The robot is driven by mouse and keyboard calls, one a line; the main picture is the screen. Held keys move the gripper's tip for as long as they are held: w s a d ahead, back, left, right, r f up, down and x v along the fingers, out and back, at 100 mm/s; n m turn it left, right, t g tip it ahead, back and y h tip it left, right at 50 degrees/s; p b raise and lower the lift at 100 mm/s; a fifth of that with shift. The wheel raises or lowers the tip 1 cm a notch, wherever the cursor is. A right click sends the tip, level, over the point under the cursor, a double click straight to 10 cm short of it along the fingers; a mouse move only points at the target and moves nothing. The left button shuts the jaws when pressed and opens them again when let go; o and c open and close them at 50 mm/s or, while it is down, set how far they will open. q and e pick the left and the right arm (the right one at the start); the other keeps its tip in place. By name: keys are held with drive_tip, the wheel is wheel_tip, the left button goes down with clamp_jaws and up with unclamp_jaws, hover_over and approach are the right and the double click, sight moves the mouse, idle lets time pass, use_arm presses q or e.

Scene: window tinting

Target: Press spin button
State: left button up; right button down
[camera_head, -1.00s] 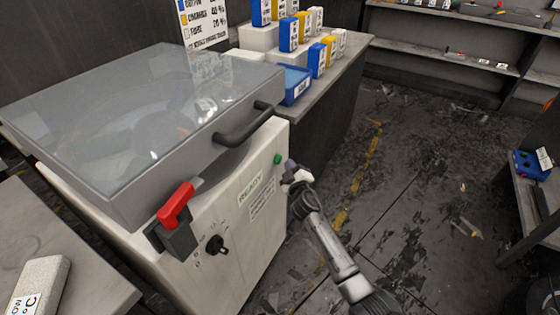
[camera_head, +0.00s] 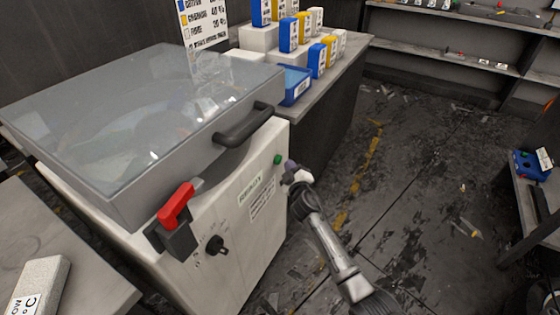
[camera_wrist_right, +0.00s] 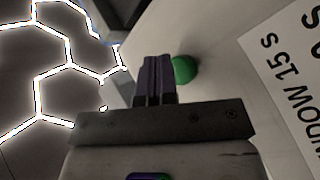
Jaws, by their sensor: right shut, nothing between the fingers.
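The machine (camera_head: 150,215) is a pale box with a grey-framed clear lid that is down and a dark handle. A green button (camera_head: 278,159) is on its front panel, near the upper right corner. My right gripper (camera_head: 289,165) is shut and empty, just right of the button. In the right wrist view, the dark purple fingers (camera_wrist_right: 155,76) are together, and the green button (camera_wrist_right: 184,69) shows beside and partly behind them. I cannot tell whether they touch it. My left gripper is not in view.
A red-handled switch (camera_head: 175,206) and a black knob (camera_head: 215,244) are on the front panel. A small display (camera_head: 250,190) sits above a printed label. A bench behind holds a blue tray (camera_head: 294,87) and several boxes. The floor at right is mostly open.

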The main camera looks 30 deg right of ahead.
drive_tip(key=shift+w+a, duration=0.1)
drive_tip(key=shift+w, duration=0.1)
idle(0.6)
drive_tip(key=shift+w+a+b, duration=0.1)
drive_tip(key=shift+w+b, duration=0.15)
drive_tip(key=shift+b, duration=0.05)
drive_tip(key=shift+w+a+b, duration=0.25)
drive_tip(key=shift+w+b, duration=0.2)
idle(0.9)
drive_tip(key=shift+s, duration=0.15)
drive_tip(key=shift+s+d+p, duration=0.45)
drive_tip(key=shift+s+p, duration=0.15)
drive_tip(key=shift+s, duration=0.15)
drive_tip(key=shift+r, duration=0.1)
